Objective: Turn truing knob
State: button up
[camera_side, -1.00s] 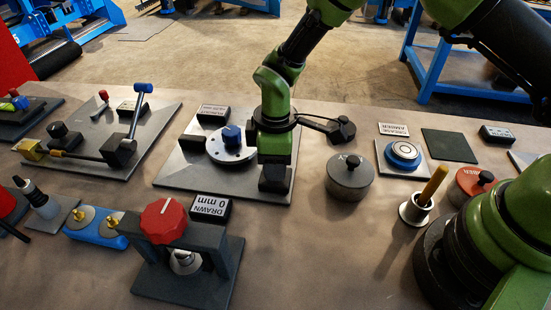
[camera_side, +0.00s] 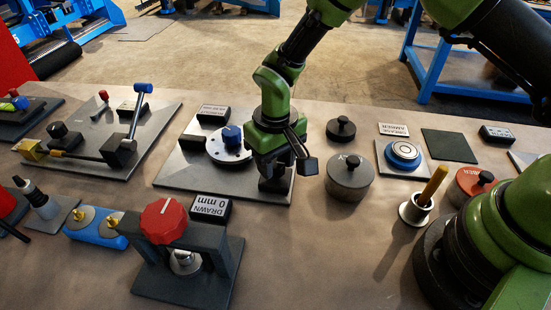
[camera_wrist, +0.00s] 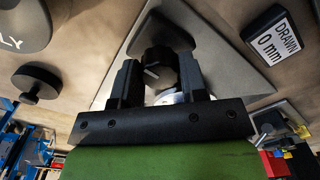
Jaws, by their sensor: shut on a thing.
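The truing knob (camera_wrist: 158,66) is black with a pale pointer line. In the wrist view it sits between the two fingers of my gripper (camera_wrist: 158,80), in front of a dark block on a grey metal plate (camera_wrist: 235,65). My gripper is shut on the knob. In the side view my gripper (camera_side: 272,172) is low over the right end of that plate (camera_side: 185,178) and hides the knob. On the same plate, left of my gripper, is a pale disc (camera_side: 218,151) with a blue knob (camera_side: 232,135).
Right of my gripper stand a grey lidded pot (camera_side: 349,178) and a black knobbed disc (camera_side: 341,129). In front is a dark press with a red knob (camera_side: 163,220) and a label reading "DRAWN 0 mm" (camera_side: 210,208). A lever fixture (camera_side: 118,150) is at the left.

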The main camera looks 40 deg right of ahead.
aim_at(276, 162)
jog(key=m, duration=0.6)
jog(key=shift+s+m, duration=0.15)
jog(key=shift+m, duration=0.15)
dwell(0.4)
jog(key=o, duration=0.9)
notch_tip(276, 162, up, 10)
jog(key=shift+f, duration=0.1)
